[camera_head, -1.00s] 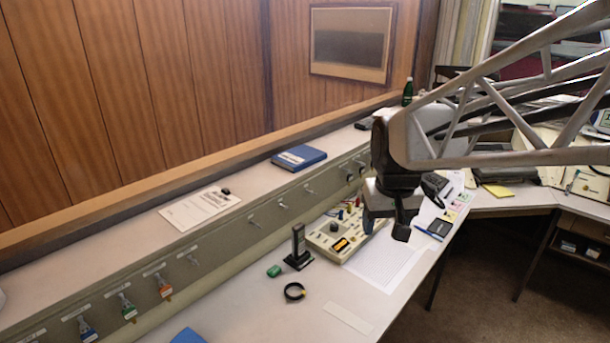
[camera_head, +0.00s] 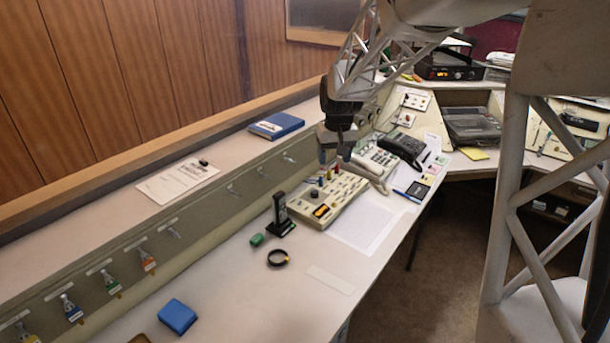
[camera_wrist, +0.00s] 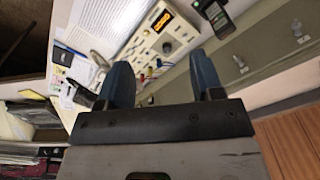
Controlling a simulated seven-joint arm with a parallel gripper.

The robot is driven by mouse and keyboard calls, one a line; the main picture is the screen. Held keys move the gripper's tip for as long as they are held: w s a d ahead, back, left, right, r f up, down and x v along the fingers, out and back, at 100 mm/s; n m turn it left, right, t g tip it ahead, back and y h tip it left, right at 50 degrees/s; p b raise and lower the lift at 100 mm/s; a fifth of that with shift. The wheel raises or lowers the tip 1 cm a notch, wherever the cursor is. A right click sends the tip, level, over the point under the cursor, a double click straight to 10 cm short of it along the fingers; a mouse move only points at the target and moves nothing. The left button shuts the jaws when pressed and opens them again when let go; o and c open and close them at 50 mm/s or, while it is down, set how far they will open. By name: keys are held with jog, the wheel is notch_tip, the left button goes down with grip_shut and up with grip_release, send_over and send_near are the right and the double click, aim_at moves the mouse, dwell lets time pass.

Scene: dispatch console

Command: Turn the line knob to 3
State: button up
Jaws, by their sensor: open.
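The cream console box (camera_head: 345,190) sits on the desk with an orange-lit display (camera_head: 321,211), a dark round knob (camera_head: 314,194) and several coloured plugs at its back edge. In the wrist view the box (camera_wrist: 181,33) is at the upper middle, with a round knob (camera_wrist: 167,48) on its face. The knob's pointer and numbers are too small to read. My gripper (camera_head: 335,158) hangs above the box's far end, apart from the knob. In the wrist view my gripper's blue fingers (camera_wrist: 162,80) are spread with nothing between them.
A black handset in a stand (camera_head: 280,217) stands just left of the box. A paper sheet (camera_head: 367,228) lies in front. Telephones (camera_head: 402,148) stand beyond. The raised ledge (camera_head: 225,195) runs behind.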

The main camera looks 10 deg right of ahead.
jog(key=w+f, duration=0.9)
jog(key=w, duration=0.4)
jog(key=g, duration=0.1)
send_over(315, 191)
jog(key=shift+n, duration=0.4)
notch_tip(315, 191, down, 11)
jog(key=shift+s+d+f, duration=0.1)
jog(key=shift+d+f, duration=0.05)
jog(key=shift+f, duration=0.05)
jog(key=shift+f, duration=0.1)
jog(key=shift+a+f, duration=0.2)
jog(key=shift+f, duration=3.65)
jog(key=shift+c, duration=0.3)
jog(key=c, duration=0.9)
jog(key=shift+o, duration=0.2)
